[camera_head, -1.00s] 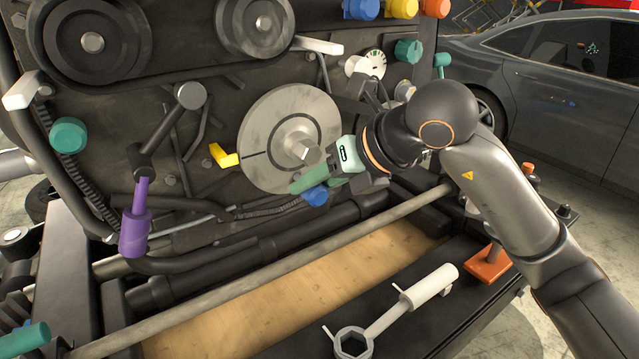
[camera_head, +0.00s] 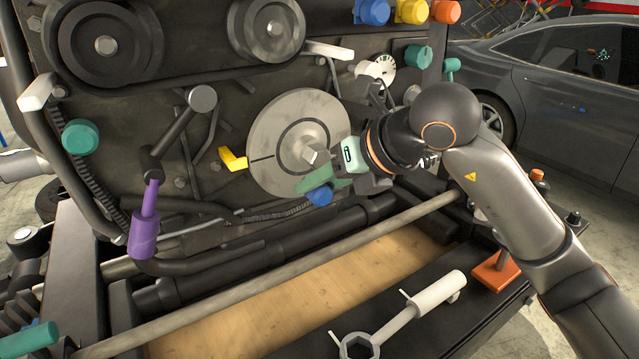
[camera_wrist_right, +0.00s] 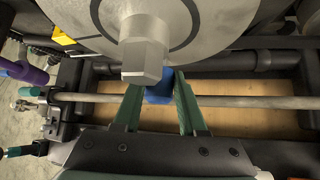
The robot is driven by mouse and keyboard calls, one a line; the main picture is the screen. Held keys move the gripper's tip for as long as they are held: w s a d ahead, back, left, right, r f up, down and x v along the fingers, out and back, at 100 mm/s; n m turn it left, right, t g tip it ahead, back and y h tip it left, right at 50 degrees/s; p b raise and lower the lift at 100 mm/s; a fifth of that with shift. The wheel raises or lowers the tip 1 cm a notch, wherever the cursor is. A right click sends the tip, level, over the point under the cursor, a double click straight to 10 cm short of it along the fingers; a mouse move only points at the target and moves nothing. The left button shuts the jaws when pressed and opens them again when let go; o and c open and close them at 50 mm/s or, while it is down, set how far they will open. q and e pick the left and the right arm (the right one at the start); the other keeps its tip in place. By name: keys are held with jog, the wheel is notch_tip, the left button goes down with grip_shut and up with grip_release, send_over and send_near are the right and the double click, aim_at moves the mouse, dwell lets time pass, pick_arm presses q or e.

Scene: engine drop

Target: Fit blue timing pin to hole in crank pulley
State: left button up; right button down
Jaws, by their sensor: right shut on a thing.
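The crank pulley (camera_head: 277,122) is a large grey disc with a dark ring and a hex bolt (camera_head: 309,157) at its centre. My right gripper (camera_head: 318,186) is at the pulley's lower right, its green fingers shut on the blue timing pin (camera_head: 320,196). The pin's blue end also shows between the fingers in the right wrist view (camera_wrist_right: 158,93), just below the hex bolt (camera_wrist_right: 145,50). The rest of the pin is hidden, and I cannot make out the hole or tell whether the pin touches the pulley. My left gripper is not in view.
A yellow pointer (camera_head: 232,160) sits at the pulley's left edge. A grey bar (camera_head: 290,290) runs across below the pulley. A white-handled ring wrench (camera_head: 400,318) and orange-based stand (camera_head: 497,270) are in front.

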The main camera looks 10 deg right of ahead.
aim_at(325, 200)
jog(key=shift+s+d+b, duration=0.3)
jog(key=shift+s+d, duration=0.05)
jog(key=shift+s, duration=0.45)
jog(key=shift+s+d+b, duration=0.3)
jog(key=shift+s, duration=0.45)
jog(key=shift+b, duration=0.45)
dwell(0.9)
jog(key=shift+w+a+p, duration=0.1)
jog(key=shift+w+a, duration=0.15)
jog(key=shift+w, duration=0.35)
jog(key=shift+w+a+p, duration=0.15)
jog(key=shift+w+a, duration=0.1)
jog(key=shift+w, duration=0.4)
jog(key=shift+w+a+p, duration=0.1)
jog(key=shift+w+a, duration=0.15)
jog(key=shift+w, duration=0.35)
jog(key=c, duration=0.6)
grip_release()
jog(key=shift+o, duration=1.1)
jog(key=b+v, duration=0.1)
jog(key=v, duration=1.1)
jog(key=shift+s+r, duration=0.15)
jog(key=shift+r, duration=0.1)
jog(key=shift+c, duration=0.3)
